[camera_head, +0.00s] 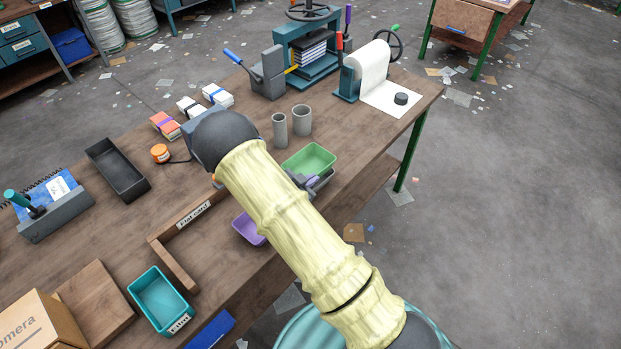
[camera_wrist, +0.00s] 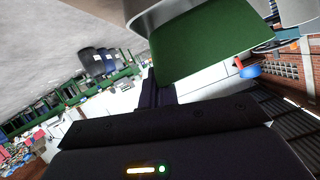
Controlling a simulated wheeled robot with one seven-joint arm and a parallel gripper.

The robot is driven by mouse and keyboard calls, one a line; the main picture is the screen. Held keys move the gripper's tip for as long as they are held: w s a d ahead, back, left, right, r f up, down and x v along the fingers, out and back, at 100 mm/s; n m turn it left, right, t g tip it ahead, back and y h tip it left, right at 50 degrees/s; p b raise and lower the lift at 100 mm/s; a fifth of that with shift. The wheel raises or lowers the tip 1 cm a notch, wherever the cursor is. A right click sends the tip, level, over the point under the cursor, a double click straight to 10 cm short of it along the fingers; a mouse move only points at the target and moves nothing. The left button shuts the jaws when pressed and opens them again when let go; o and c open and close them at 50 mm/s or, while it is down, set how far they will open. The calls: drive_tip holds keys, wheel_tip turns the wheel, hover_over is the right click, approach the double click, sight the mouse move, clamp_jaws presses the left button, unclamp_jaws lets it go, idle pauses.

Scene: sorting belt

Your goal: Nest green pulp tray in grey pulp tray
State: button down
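The green pulp tray (camera_head: 309,160) is upright near the right edge of the bench in the head view. The grey pulp tray (camera_head: 323,181) shows as a strip of rim and wall just below it; the rest is hidden. My gripper (camera_wrist: 157,88) is shut on the green tray's near rim. In the head view my arm covers most of the gripper. Whether the green tray is fully seated is hidden.
A purple tray (camera_head: 247,229) sits left of my arm, partly hidden. Two grey cups (camera_head: 290,126) stand behind the green tray. A wooden divider (camera_head: 187,222), teal tray (camera_head: 160,299) and black tray (camera_head: 118,170) lie left. The bench edge is close on the right.

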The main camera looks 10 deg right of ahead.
drive_tip(key=shift+f+b, duration=0.35)
drive_tip(key=shift+f, duration=0.35)
drive_tip(key=c, duration=1.6)
unclamp_jaws()
drive_tip(key=shift+r, duration=0.15)
drive_tip(key=shift+r+p, duration=3.15)
drive_tip(key=shift+r, duration=1.25)
